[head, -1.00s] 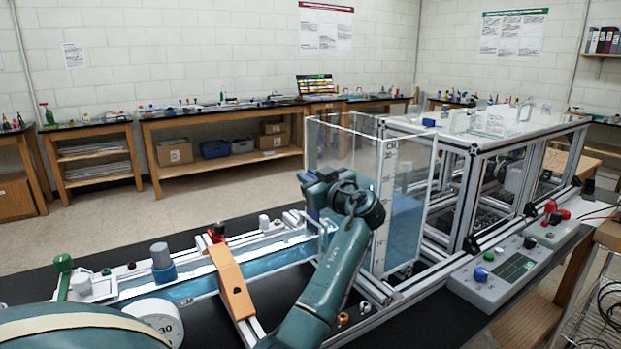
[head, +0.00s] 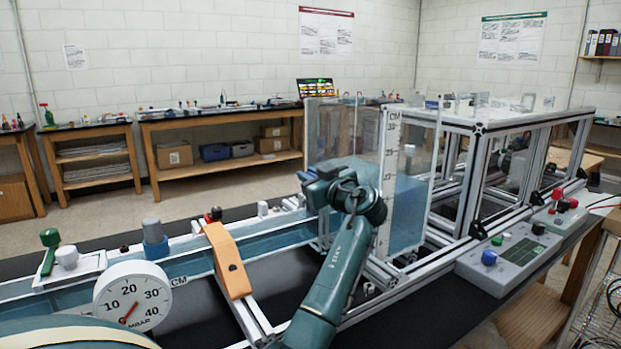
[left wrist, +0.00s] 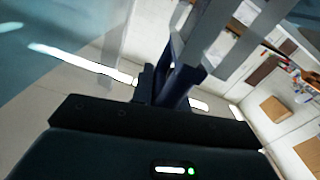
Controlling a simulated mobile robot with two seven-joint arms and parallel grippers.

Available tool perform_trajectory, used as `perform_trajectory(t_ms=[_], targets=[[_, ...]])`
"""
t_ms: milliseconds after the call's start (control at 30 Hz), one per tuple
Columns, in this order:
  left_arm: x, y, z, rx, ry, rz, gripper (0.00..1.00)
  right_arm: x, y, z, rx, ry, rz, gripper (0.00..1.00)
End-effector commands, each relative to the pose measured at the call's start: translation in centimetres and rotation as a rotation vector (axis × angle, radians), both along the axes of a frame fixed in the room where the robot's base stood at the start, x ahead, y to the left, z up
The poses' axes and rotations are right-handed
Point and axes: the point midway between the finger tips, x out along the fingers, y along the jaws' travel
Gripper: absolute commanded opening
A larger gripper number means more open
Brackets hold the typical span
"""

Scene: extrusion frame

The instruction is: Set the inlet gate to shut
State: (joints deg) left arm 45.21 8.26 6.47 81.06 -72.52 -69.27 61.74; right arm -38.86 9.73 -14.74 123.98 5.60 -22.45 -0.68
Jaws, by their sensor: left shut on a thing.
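My left gripper (head: 316,188) is at the near left corner of the clear water tank (head: 404,215), where the channel (head: 270,240) meets it. My own wrist covers most of the fingers in the head view. My right gripper is not in view.
A round pressure gauge (head: 132,297) and an orange bracket (head: 228,260) stand along the channel to the left. A control box (head: 515,258) with knobs lies to the right. A framed rig (head: 520,160) stands behind. Black bench top shows in front of the channel.

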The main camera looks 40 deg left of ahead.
Motion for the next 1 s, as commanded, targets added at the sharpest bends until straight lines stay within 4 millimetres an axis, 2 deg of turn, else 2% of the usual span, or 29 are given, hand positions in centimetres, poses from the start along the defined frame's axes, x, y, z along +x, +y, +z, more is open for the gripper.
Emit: perform_trajectory(t_ms=[33,67,300,533,633,1000], targets=[[0.1,-0.2,-0.7,-0.009,0.010,-0.004,0.00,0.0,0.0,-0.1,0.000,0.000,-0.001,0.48],[0.1,-0.2,-0.7,-0.009,0.010,-0.003,0.18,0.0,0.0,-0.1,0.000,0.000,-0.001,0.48],[0.1,-0.1,-0.5,-0.007,0.007,-0.002,0.36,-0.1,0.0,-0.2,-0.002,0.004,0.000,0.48],[0.0,-0.1,-0.2,-0.005,0.005,0.000,0.36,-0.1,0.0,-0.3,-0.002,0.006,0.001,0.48],[0.0,0.0,0.6,-0.006,0.003,0.000,0.36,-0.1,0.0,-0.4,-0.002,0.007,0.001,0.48],[0.0,-0.1,7.3,-0.007,0.002,-0.001,0.36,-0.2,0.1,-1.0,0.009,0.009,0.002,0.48]])
